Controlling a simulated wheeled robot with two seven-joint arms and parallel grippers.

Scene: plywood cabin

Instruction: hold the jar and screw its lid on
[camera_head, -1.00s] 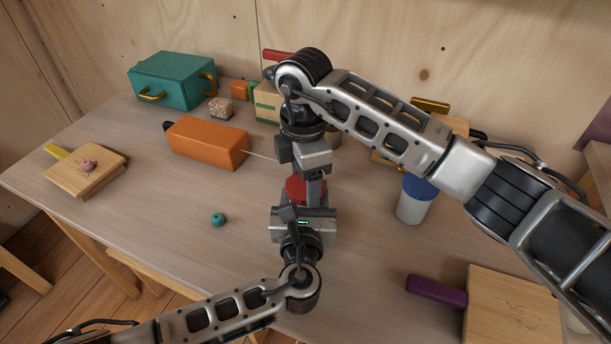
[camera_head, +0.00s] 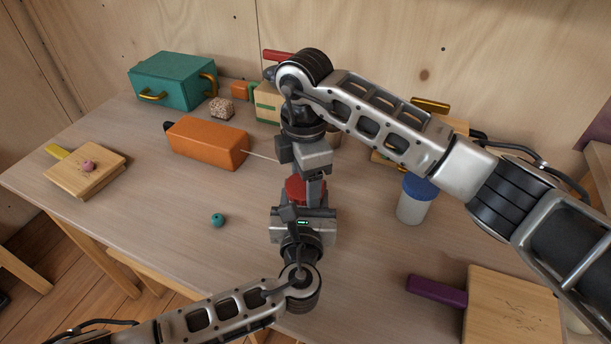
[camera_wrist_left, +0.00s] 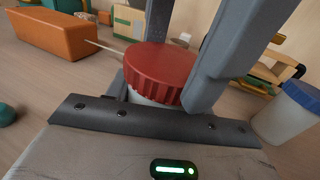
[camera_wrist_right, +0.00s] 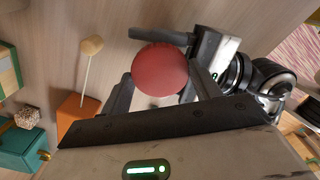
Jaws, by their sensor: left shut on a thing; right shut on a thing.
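The red lid (camera_head: 295,188) sits on top of the jar, between my two grippers; its ribbed side shows in the left wrist view (camera_wrist_left: 158,72). Only a pale strip of the jar (camera_wrist_left: 150,100) shows under the lid there. The head view hides the jar behind my grippers. My left gripper (camera_head: 302,208) is shut on the jar from the near side. My right gripper (camera_head: 308,186) points down from above and is shut on the lid. In the right wrist view the lid's round top (camera_wrist_right: 160,70) lies between the fingers. Whether the threads are engaged cannot be seen.
An orange block (camera_head: 207,143) with a thin stick lies to the left, and a teal bead (camera_head: 218,220) nearer. A blue-lidded container (camera_head: 414,205) stands close on the right. A teal case (camera_head: 172,80) is at the back left. A purple-handled board (camera_head: 510,305) lies at front right.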

